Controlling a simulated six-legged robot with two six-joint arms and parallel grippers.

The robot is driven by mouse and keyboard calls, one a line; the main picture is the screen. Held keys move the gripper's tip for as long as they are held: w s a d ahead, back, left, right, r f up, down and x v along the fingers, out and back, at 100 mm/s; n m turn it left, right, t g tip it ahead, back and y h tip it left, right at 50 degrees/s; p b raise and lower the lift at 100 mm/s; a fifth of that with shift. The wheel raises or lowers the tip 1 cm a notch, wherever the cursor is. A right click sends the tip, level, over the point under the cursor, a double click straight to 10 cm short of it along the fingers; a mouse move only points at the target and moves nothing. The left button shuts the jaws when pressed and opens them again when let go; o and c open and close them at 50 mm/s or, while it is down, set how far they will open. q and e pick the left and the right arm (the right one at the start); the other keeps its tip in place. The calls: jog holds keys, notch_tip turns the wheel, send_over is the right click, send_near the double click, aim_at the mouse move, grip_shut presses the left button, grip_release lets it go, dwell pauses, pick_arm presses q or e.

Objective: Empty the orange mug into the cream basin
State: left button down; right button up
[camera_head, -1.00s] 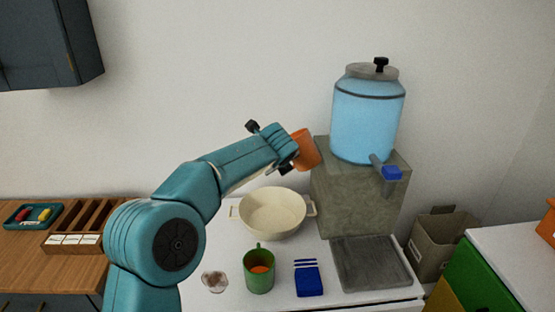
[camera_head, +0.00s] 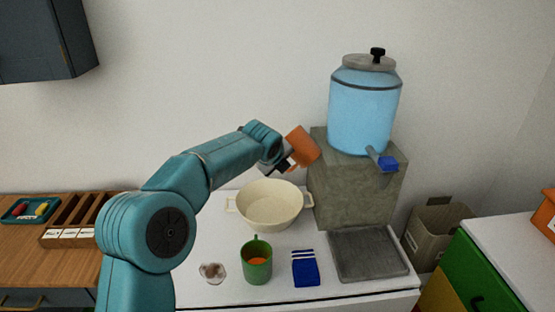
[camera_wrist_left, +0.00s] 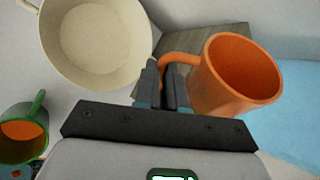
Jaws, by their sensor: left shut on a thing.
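My left gripper (camera_head: 285,162) is shut on the handle of the orange mug (camera_head: 302,146). It holds the mug in the air above the back right of the cream basin (camera_head: 268,206), near the stone block. In the head view the mug is tilted. In the left wrist view the gripper (camera_wrist_left: 168,84) pinches the handle of the mug (camera_wrist_left: 240,75), and its inside looks empty from what shows. The basin (camera_wrist_left: 95,40) is at the upper left there, and its visible inside is bare. My right gripper is not in view.
A green mug (camera_head: 257,268) with orange contents stands in front of the basin. Near it are a blue cloth (camera_head: 305,268) and a small glass-like dish (camera_head: 212,272). A blue dispenser (camera_head: 362,110) sits on a stone block (camera_head: 350,190), with a grey tray (camera_head: 366,254) before it.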

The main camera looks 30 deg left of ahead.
pick_arm(q)
jog(key=f+h+b, duration=0.1)
jog(key=b, duration=0.2)
jog(key=f+n+t+h+b, duration=0.1)
jog(key=f+b, duration=0.1)
jog(key=b, duration=0.1)
jog(key=f+h+b, duration=0.1)
jog(key=h+b, duration=0.1)
jog(key=b, duration=0.1)
jog(key=shift+w+d+f+t, duration=0.1)
jog(key=shift+d+f+t, duration=0.05)
jog(key=shift+d+t, duration=0.25)
dwell(0.9)
dwell(0.4)
notch_tip(320, 180, down, 9)
jog(key=n+h+b, duration=0.1)
jog(key=b, duration=0.9)
jog(key=shift+w, duration=0.3)
